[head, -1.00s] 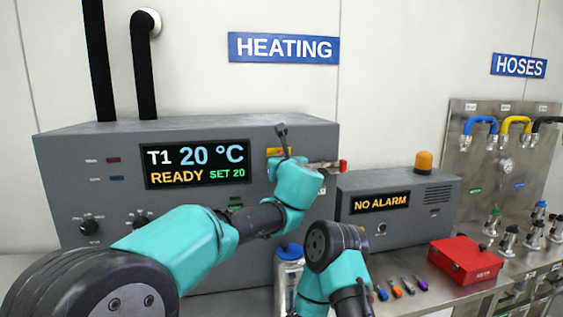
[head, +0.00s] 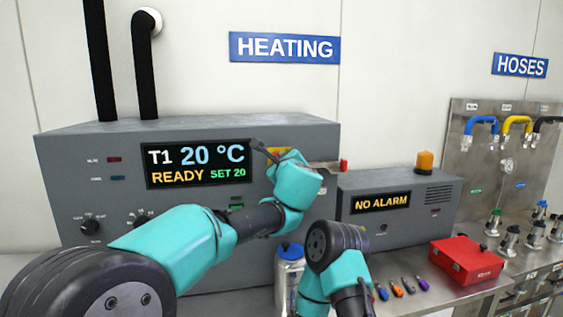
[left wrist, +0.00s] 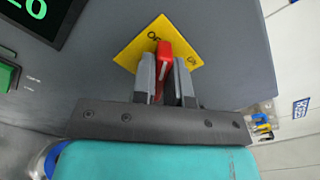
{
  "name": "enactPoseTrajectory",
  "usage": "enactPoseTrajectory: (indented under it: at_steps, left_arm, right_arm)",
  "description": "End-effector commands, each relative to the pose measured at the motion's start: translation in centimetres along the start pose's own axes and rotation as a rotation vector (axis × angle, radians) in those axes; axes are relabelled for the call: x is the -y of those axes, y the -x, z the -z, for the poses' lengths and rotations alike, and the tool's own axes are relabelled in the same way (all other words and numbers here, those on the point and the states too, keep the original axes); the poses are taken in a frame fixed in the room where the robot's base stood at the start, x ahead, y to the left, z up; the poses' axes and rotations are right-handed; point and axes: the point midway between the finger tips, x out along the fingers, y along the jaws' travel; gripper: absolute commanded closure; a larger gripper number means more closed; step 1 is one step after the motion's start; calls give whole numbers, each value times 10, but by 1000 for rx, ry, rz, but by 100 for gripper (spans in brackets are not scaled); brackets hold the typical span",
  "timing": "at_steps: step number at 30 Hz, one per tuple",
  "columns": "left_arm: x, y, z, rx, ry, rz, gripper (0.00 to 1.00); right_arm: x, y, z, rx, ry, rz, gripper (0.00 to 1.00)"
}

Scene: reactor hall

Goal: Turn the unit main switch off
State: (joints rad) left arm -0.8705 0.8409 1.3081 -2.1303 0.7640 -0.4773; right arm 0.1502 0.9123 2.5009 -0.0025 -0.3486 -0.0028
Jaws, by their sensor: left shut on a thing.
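The main switch has a red handle (left wrist: 164,55) on a yellow plate (left wrist: 133,55), on the front of the grey heating unit (head: 120,260). My left gripper (left wrist: 164,68) is shut on the red handle, with one finger on each side of it. Dark lettering on the plate is partly covered by the fingers. In the head view my left wrist hides the handle, and only a bit of the yellow plate shows. The unit's display (head: 197,164) reads T1 20 °C, READY, SET 20. My right gripper is out of view; only its arm shows at the bottom.
A green-lit button (left wrist: 8,77) sits left of the switch. A NO ALARM box (head: 400,225) with an orange beacon (head: 424,161) stands to the right. A red case (head: 466,261), several coloured tools and a blue-capped bottle (head: 291,265) are on the bench.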

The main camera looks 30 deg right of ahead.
Motion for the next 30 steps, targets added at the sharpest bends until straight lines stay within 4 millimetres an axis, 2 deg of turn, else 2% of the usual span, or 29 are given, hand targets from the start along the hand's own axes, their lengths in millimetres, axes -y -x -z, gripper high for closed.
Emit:
enactPoseTrajectory:
  at_steps: [21, 30]
  left_arm:
    - [-4, 0, 0, 2, 671, 0, 100]
    - [-5, 0, 1, 2, 863, 1, 100]
  right_arm:
    - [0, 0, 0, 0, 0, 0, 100]
    - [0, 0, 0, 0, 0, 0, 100]
